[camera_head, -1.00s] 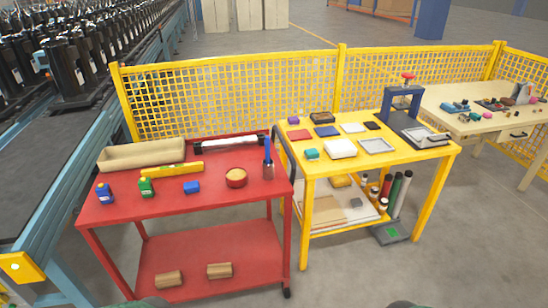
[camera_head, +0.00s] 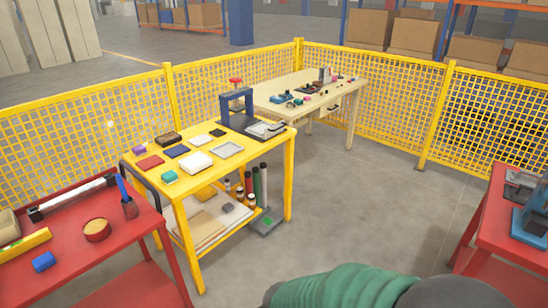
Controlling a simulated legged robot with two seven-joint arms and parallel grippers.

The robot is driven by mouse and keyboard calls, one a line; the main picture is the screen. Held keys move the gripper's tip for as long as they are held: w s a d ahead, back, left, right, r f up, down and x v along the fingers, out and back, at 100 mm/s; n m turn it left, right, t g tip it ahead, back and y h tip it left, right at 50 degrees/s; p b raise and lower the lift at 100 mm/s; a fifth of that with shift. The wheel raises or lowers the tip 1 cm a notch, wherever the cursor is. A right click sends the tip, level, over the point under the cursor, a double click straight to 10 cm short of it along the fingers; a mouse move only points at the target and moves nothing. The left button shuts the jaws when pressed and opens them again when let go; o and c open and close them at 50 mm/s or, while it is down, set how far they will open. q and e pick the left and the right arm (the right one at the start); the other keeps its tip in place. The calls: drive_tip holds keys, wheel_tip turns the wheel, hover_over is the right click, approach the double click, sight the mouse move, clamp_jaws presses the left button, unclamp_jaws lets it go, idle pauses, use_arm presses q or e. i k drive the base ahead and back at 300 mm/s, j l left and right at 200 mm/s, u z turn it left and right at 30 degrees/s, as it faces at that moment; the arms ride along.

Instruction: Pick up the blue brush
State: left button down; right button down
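A blue stick-like handle (camera_head: 122,188), which may be the blue brush, stands tilted in a dark cup (camera_head: 129,208) at the right end of the left red table. Its lower end is hidden in the cup, so I cannot see bristles. Small blue items (camera_head: 284,97) also lie on the beige table at the back, too small to identify. Neither gripper shows in the head view. Only a green ribbed part and a dark rounded part of my own body show at the bottom.
The left red table (camera_head: 75,240) also holds a round container (camera_head: 96,230) and a blue block (camera_head: 44,261). A yellow table (camera_head: 245,160) with a blue press stands beside it. Another red table (camera_head: 505,205) is at right. Yellow fencing runs behind; the middle floor is clear.

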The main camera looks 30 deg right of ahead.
sight(118, 177)
drive_tip(key=i+j+z, duration=0.15)
drive_tip(key=z, duration=0.25)
drive_tip(key=i+j+z, duration=0.2)
drive_tip(key=z, duration=3.15)
drive_tip(key=i+l+z, duration=0.1)
drive_tip(key=z, duration=0.3)
drive_tip(key=i+z, duration=0.1)
drive_tip(key=z, duration=0.3)
drive_tip(key=i+l+z, duration=0.1)
drive_tip(key=z, duration=0.3)
drive_tip(key=i+z, duration=0.1)
drive_tip(key=z, duration=0.3)
drive_tip(key=k+u, duration=0.1)
drive_tip(key=u, duration=2.9)
drive_tip(key=l+u, duration=0.1)
drive_tip(key=u, duration=2.25)
drive_tip(key=i+l+u, duration=0.1)
drive_tip(key=i+l, duration=0.2)
drive_tip(key=i+l+u, duration=0.1)
drive_tip(key=i+l, duration=0.2)
drive_tip(key=i+l+u, duration=0.1)
drive_tip(key=i+l, duration=0.2)
drive_tip(key=l, duration=0.2)
drive_tip(key=i+l+u, duration=0.1)
drive_tip(key=i+l, duration=0.15)
drive_tip(key=l, duration=0.15)
drive_tip(key=i+l+u, duration=0.1)
drive_tip(key=i+l, duration=0.15)
drive_tip(key=l, duration=0.15)
